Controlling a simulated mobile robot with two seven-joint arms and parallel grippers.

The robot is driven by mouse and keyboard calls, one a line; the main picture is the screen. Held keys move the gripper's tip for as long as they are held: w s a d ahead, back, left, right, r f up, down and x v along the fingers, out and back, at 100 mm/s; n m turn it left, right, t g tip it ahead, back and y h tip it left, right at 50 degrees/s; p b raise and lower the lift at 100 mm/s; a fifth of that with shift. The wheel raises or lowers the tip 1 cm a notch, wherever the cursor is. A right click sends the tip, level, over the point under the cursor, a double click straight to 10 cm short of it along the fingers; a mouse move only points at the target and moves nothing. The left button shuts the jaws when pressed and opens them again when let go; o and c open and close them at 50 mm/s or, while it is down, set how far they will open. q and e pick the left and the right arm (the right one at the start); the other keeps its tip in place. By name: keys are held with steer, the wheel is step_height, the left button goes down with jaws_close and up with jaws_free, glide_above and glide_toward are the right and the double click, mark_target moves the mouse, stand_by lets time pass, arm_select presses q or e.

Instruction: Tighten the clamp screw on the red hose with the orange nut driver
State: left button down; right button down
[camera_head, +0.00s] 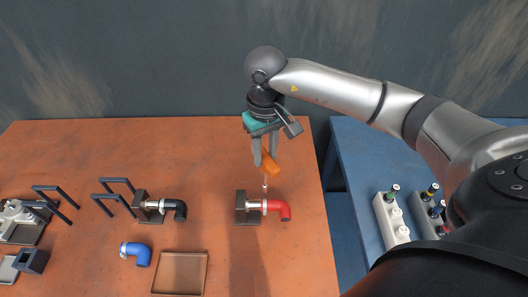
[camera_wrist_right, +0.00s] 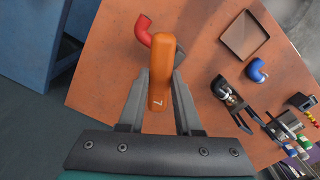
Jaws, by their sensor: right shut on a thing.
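My right gripper (camera_head: 265,160) is shut on the orange nut driver (camera_head: 271,163) and holds it above the red hose, its shaft pointing down. The driver's orange handle also shows between the fingers in the right wrist view (camera_wrist_right: 162,72). The red hose (camera_head: 283,209) is a bent elbow on a metal pipe of a dark block (camera_head: 246,208), with a clamp (camera_head: 264,206) around it. The driver's tip is at or just above the clamp; I cannot tell whether it touches the screw. In the right wrist view the red hose (camera_wrist_right: 142,30) is partly hidden behind the handle. My left gripper is not in view.
A black hose (camera_head: 176,208) on a similar block and a loose blue hose (camera_head: 138,253) lie to the left. An empty brown tray (camera_head: 180,285) is at the front. Dark frames (camera_head: 115,190) stand further left. A blue table (camera_head: 350,165) with white holders (camera_head: 390,220) is right.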

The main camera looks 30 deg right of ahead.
mark_target(265, 185)
steer(key=shift+f, duration=0.1)
steer(key=shift+f+b, duration=0.7)
steer(key=shift+f, duration=0.5)
steer(key=shift+f+b, duration=1.45)
steer(key=shift+f, duration=1.25)
steer(key=shift+r, duration=0.1)
steer(key=shift+b, duration=0.3)
steer(key=shift+f, duration=0.25)
